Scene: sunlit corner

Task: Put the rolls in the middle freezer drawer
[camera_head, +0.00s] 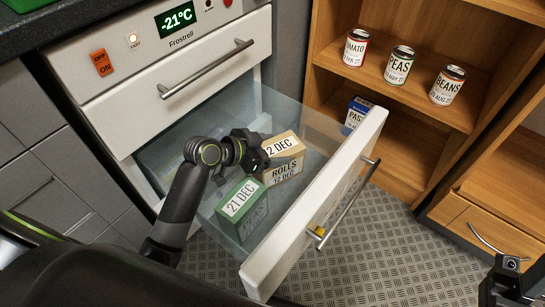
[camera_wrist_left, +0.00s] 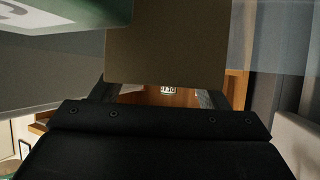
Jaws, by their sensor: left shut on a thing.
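The tan rolls box (camera_head: 285,150), labelled ROLLS 12 DEC, is inside the outline of the open freezer drawer (camera_head: 318,195). I cannot tell whether it rests on the drawer floor. My left gripper (camera_head: 262,153) is shut on the box from its left side. In the left wrist view the box (camera_wrist_left: 168,45) fills the space between the fingers (camera_wrist_left: 155,92). The drawer is pulled out below a closed upper drawer (camera_head: 170,75). My right gripper (camera_head: 508,285) shows only partly at the lower right corner; its fingers are unclear.
A green box marked 21 DEC (camera_head: 242,207) stands in the drawer in front of the rolls; it also shows in the left wrist view (camera_wrist_left: 65,15). The drawer has clear side walls and a long handle (camera_head: 345,205). A wooden shelf (camera_head: 400,100) with cans stands behind.

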